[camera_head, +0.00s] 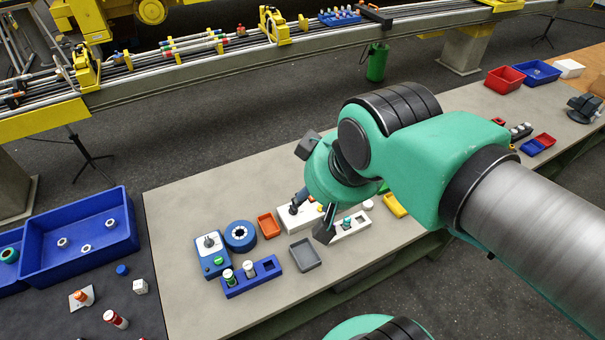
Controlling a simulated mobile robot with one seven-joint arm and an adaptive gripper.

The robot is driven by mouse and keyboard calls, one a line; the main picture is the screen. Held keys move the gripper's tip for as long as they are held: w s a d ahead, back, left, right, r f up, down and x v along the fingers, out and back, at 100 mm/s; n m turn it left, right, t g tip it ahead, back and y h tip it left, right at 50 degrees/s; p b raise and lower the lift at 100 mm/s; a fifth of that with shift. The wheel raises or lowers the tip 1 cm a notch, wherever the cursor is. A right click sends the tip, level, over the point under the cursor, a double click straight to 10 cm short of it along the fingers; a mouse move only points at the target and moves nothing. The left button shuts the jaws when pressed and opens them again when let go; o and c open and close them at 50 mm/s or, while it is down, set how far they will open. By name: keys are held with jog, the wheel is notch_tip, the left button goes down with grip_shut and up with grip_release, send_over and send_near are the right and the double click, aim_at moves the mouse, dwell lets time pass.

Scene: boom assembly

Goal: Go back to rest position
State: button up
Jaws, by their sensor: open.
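My gripper (316,212) hangs below the green wrist of my arm, over the middle of the grey workbench (185,290). Its dark fingers are apart and I see nothing held between them. Just below and around it are a white block with a dark part (289,220) and a white holder with small pieces (358,232). The wrist hides part of the bench behind it. I cannot tell how far the fingertips are above these things.
A blue fixture (206,264), a blue ring (240,236), a blue rack (262,283), an orange tray (268,225) and a grey tray (305,255) lie left of my gripper. A large blue bin (128,240) stands further left. The bench's front left is clear.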

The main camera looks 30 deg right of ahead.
notch_tip(320, 180, down, 10)
jog(key=b, duration=1)
jog(key=shift+f, duration=0.25)
jog(key=shift+o, duration=0.6)
jog(key=shift+r, duration=0.1)
dwell(0.4)
